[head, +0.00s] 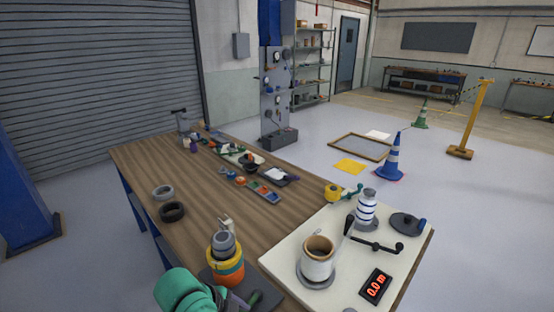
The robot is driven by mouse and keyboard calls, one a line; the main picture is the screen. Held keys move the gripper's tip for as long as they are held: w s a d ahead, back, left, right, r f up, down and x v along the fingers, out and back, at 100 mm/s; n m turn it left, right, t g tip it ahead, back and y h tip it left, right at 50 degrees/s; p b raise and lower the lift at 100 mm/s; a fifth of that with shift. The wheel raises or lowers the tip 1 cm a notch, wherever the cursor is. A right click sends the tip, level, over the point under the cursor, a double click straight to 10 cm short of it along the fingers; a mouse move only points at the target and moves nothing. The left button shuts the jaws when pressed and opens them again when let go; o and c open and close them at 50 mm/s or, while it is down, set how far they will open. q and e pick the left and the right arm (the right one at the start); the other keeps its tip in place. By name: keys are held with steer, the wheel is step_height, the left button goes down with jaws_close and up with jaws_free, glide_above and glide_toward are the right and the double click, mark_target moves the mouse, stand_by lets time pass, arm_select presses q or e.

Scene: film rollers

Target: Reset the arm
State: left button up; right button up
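Neither of my grippers shows in the head view, and no arm of mine can be made out for sure. A white board (285,262) lies on the right front corner of the wooden table (215,180). On it stand a wide white roller with a brown core (317,262) and a narrower white roller with dark blue bands (366,208). A black display (376,286) reads 0.0 m in red. A dark disc (407,225) lies at the board's right.
A grey, yellow and orange stack (226,262) stands at the table's front, beside a teal rounded shape (184,290) cut by the frame. A black ring (172,212) and a grey ring (163,192) lie left. Small tools crowd the back.

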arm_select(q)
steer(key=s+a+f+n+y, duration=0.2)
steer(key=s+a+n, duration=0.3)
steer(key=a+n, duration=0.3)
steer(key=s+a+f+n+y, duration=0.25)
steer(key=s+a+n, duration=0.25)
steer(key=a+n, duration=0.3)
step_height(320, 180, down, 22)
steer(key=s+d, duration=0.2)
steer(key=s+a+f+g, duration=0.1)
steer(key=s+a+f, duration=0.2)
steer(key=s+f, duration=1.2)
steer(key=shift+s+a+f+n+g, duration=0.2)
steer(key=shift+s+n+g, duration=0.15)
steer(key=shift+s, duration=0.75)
